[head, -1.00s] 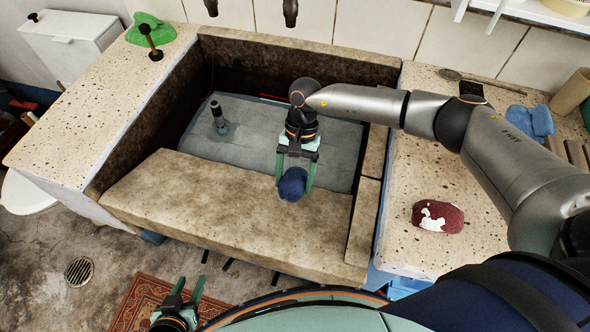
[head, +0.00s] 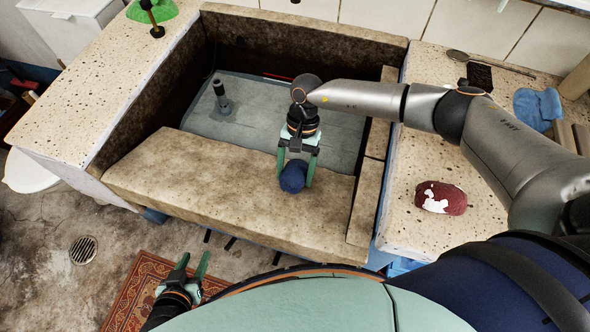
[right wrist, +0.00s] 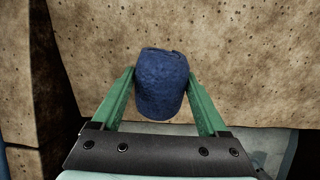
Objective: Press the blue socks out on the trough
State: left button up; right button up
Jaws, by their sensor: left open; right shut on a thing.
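A dark blue rolled bundle of socks (head: 293,176) is between the fingers of my right gripper (head: 296,178), over the front ledge of the stone trough (head: 200,185). In the right wrist view the blue socks (right wrist: 161,84) sit between the two green fingertips against the speckled stone; whether they touch the stone cannot be told. My right gripper (right wrist: 160,95) is shut on them. My left gripper (head: 187,268) is open and empty, low in front of the trough above the floor and rug.
A standing drain pipe (head: 221,97) rises from the grey trough bottom (head: 260,115). On the right counter (head: 420,160) lie a red and white lump (head: 440,197) and a light blue cloth (head: 537,106). A patterned rug (head: 145,295) lies below.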

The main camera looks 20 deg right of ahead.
aim_at(296, 168)
jog(key=shift+b+x, duration=0.65)
jog(key=shift+x, duration=0.1)
jog(key=shift+s+a+f+b, duration=0.1)
jog(key=shift+s+f+b, duration=0.2)
jog(key=shift+b, duration=0.45)
dwell(2.5)
jog(key=shift+p+v, duration=0.55)
jog(key=shift+v, duration=3.2)
jog(key=shift+w, duration=0.2)
